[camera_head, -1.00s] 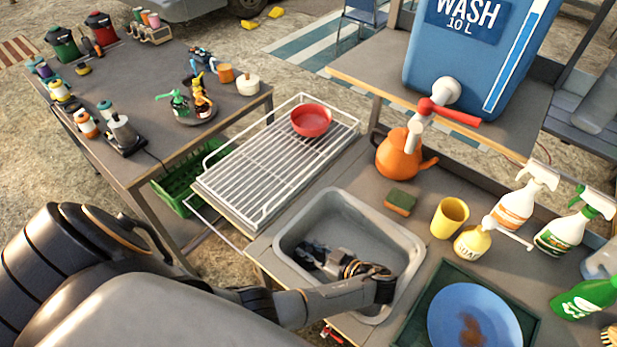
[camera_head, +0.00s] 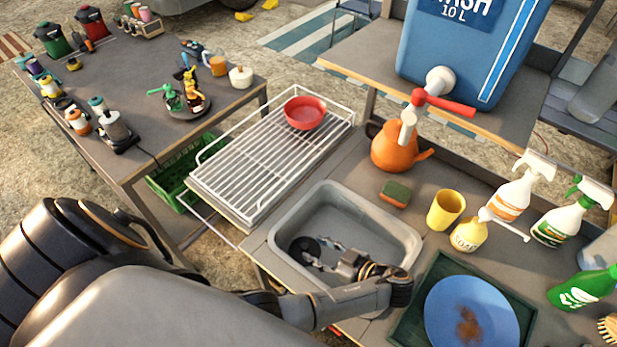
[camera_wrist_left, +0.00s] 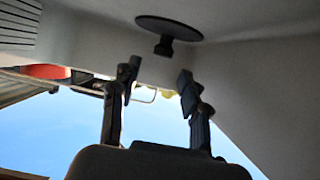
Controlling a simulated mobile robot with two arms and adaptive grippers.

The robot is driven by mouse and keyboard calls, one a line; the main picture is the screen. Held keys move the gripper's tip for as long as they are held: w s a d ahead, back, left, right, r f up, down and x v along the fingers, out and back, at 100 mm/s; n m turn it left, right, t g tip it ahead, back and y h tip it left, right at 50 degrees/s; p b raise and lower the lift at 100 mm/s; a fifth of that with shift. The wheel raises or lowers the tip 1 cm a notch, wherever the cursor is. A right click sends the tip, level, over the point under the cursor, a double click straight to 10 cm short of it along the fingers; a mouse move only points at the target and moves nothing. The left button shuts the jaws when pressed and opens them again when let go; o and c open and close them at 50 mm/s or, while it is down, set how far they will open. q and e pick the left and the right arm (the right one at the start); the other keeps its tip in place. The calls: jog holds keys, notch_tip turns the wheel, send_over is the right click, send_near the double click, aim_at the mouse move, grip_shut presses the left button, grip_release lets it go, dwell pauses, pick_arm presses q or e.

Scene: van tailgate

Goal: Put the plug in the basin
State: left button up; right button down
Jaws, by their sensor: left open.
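The plug (camera_head: 303,248) is a black disc with a short stem. It lies flat on the floor of the grey basin (camera_head: 408,236), towards its left end. In the left wrist view the plug (camera_wrist_left: 168,27) shows its disc and stem beyond my fingertips, against the basin wall (camera_wrist_left: 255,75). My left gripper (camera_head: 314,252) is low inside the basin, just right of the plug. Its two fingers are apart with nothing between them, as the left wrist view (camera_wrist_left: 159,76) also shows. I cannot see a drain hole under the plug. My right gripper is not in view.
A wire rack (camera_head: 262,165) with a red bowl (camera_head: 305,113) stands left of the basin. A sponge (camera_head: 396,193), yellow cup (camera_head: 446,210) and soap bottle (camera_head: 468,237) stand behind it. A blue plate (camera_head: 472,312) lies at right. A red-handled tap (camera_head: 440,102) is above.

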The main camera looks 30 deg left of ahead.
pick_arm(q)
jog(key=shift+v, duration=1.15)
jog(key=shift+d+r, duration=0.15)
jog(key=shift+r, duration=0.05)
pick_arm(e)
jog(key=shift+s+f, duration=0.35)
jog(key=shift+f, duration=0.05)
pick_arm(q)
jog(key=shift+r, duration=0.15)
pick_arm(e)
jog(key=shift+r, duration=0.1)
